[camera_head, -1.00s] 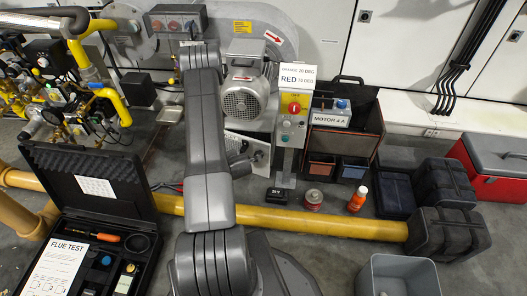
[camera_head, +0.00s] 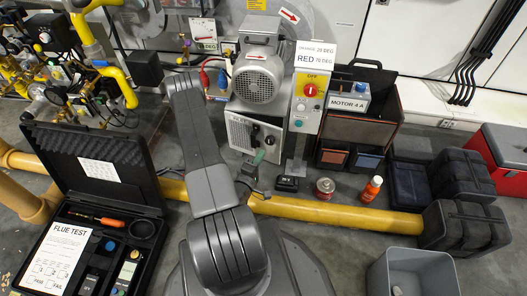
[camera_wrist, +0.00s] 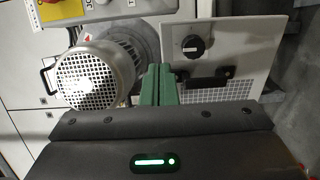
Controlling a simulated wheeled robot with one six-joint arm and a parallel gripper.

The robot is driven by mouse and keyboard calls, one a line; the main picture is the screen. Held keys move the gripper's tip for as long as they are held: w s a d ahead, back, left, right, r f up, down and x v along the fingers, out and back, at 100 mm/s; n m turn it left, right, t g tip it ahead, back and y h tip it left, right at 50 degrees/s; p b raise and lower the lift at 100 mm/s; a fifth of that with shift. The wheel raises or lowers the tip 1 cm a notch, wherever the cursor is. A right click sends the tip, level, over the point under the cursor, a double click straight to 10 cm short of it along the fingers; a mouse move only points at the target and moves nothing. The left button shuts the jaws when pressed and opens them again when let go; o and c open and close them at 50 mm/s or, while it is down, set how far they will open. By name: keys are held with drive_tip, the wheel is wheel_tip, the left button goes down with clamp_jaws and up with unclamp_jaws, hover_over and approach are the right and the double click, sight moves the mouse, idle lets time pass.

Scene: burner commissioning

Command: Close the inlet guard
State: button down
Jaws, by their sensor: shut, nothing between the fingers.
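A pale panel (camera_head: 240,134) with a fine mesh, a black knob and a black handle stands below the grey motor (camera_head: 259,78); it looks like the inlet guard. In the wrist view this panel (camera_wrist: 257,52) fills the right side, with its knob at the top and its black handle (camera_wrist: 208,80) above the mesh. I cannot tell how far open it stands. My gripper's green fingers (camera_wrist: 159,72) are shut and empty, left of the handle and apart from it in the picture.
A control post (camera_head: 310,100) with red and green buttons stands right of the panel. An open black case (camera_head: 95,185) lies at left.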

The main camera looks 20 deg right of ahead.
sight(276, 129)
drive_tip(key=b+x, duration=0.2)
drive_tip(key=x, duration=1)
drive_tip(key=shift+w+d+b, duration=0.15)
drive_tip(key=shift+d+b, duration=0.05)
drive_tip(key=shift+b, duration=0.2)
